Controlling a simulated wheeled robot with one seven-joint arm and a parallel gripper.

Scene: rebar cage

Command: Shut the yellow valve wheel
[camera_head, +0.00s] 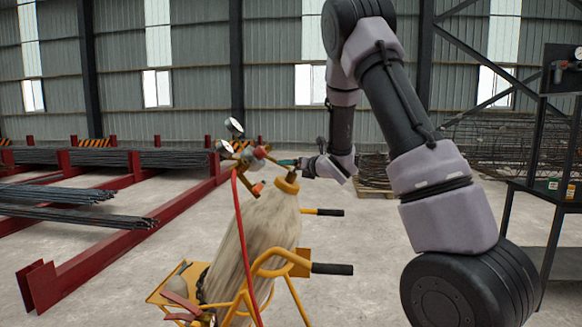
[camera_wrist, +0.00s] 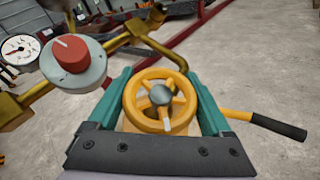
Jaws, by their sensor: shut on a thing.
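The yellow valve wheel (camera_wrist: 160,101) is a small spoked handwheel with a grey hub. In the wrist view it sits between the two teal fingers of my gripper (camera_wrist: 161,98), which are shut on its rim from both sides. In the head view my gripper (camera_head: 288,162) reaches in from the right at the top of a pale, worn gas cylinder (camera_head: 262,232). The wheel itself is mostly hidden there by the gripper and the fittings.
A red regulator knob (camera_wrist: 70,53), a brass pipe (camera_wrist: 125,42) and a gauge (camera_wrist: 20,50) lie close to the left of the gripper. A red hose (camera_head: 240,245) hangs down the cylinder. The yellow cart (camera_head: 270,268) has black-gripped handles pointing right. Rebar racks (camera_head: 110,235) stand left.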

